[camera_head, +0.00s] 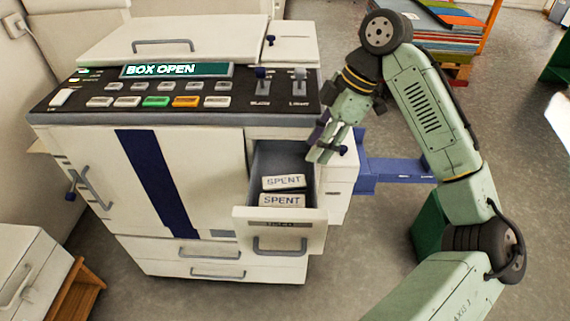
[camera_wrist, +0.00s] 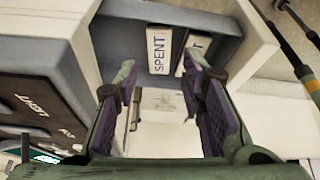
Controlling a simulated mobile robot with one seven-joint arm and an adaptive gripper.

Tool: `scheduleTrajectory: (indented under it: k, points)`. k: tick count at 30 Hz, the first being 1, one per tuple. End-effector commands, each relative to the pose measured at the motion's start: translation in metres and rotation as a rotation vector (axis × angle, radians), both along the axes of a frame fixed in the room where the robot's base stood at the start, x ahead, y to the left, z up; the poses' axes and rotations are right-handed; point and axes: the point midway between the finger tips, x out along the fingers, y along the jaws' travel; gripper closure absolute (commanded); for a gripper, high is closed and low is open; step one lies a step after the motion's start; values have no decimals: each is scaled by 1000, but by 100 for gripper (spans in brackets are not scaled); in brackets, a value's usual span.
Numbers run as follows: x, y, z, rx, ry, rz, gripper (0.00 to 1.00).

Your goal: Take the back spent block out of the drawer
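The drawer (camera_head: 305,227) is pulled out of the white machine and holds two white blocks marked SPENT. The back spent block (camera_head: 284,182) lies behind the front spent block (camera_head: 281,201). In the wrist view the back spent block (camera_wrist: 160,50) shows fully beyond my fingertips, and the front spent block (camera_wrist: 197,48) is partly hidden by the right finger. My gripper (camera_head: 321,154) is above the drawer's right side, near its back. In the wrist view my gripper (camera_wrist: 160,75) is open, with nothing between its fingers, apart from both blocks.
The machine's control panel (camera_head: 180,95), with buttons, two levers and a display reading BOX OPEN, overhangs behind the drawer. A blue ledge (camera_head: 395,170) juts out at the machine's right. The floor before the drawer is clear.

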Motion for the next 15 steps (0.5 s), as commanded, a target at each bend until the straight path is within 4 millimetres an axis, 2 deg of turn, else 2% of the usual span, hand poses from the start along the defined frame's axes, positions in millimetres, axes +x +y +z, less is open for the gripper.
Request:
scheduleTrajectory:
  k: [3,12,15]
  points:
    - [-3,-3,-5,-5,13,2,63]
    - [-6,14,-44,-5,12,0,63]
    - [-6,17,-51,-6,11,0,63]
